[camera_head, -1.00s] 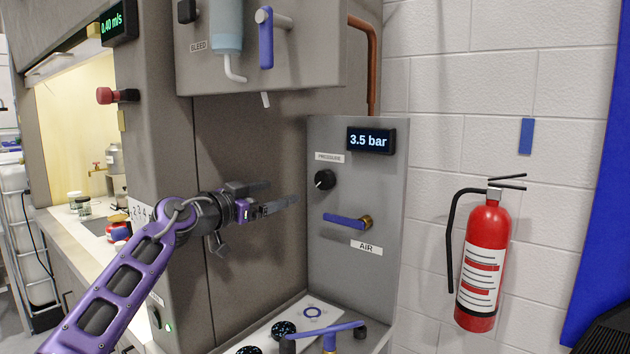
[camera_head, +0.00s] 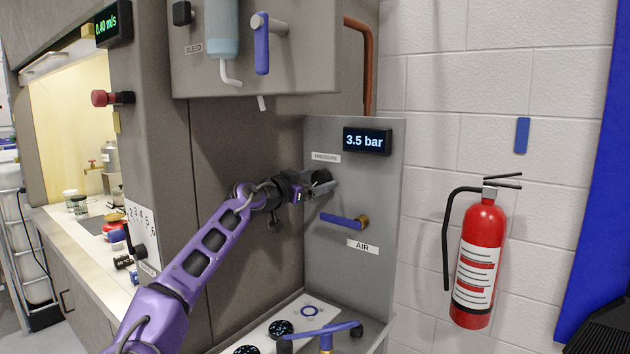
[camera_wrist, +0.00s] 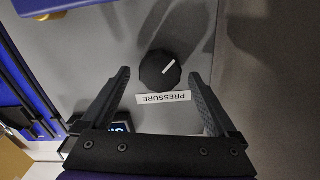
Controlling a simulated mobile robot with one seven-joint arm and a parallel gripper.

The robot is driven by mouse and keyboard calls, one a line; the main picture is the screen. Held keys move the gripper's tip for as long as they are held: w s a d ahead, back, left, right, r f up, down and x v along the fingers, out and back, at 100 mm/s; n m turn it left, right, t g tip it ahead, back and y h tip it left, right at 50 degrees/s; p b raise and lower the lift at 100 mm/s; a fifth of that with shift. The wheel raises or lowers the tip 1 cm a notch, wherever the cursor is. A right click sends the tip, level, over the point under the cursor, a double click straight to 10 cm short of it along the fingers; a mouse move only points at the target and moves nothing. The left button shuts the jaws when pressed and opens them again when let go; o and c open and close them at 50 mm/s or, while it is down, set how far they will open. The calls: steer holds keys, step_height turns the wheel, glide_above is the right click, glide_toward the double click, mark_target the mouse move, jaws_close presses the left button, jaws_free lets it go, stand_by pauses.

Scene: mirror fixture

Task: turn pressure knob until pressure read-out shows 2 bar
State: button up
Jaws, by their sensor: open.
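The pressure read-out (camera_head: 367,141) shows 3.5 bar at the top of the grey panel in the head view. The black pressure knob (camera_wrist: 160,71) with a white pointer line shows in the wrist view, beside its PRESSURE label (camera_wrist: 163,98). In the head view my gripper hides the knob. My gripper (camera_head: 326,182) is at the panel by the knob. In the wrist view its open fingers (camera_wrist: 161,80) stand on either side of the knob, with clear gaps, and do not appear to touch it.
A blue AIR lever (camera_head: 342,219) sits just below the knob on the panel. Another blue lever (camera_head: 318,331) stands on the shelf below. A box with a blue-handled valve (camera_head: 262,43) overhangs above. A red fire extinguisher (camera_head: 478,262) hangs at right.

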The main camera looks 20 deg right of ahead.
steer(key=c, duration=1.4)
steer(key=shift+n, duration=0.4)
steer(key=n+b, duration=0.1)
steer(key=n, duration=0.2)
steer(key=shift+n, duration=0.3)
steer(key=n, duration=0.4)
steer(key=shift+w+a+n+b, duration=0.1)
steer(key=shift+n+b, duration=0.2)
steer(key=shift+b, duration=0.1)
steer(key=n, duration=0.4)
steer(key=shift+n, duration=0.3)
steer(key=shift+w+a+n, duration=0.1)
steer(key=shift+n, duration=2.1)
steer(key=shift+f, duration=0.1)
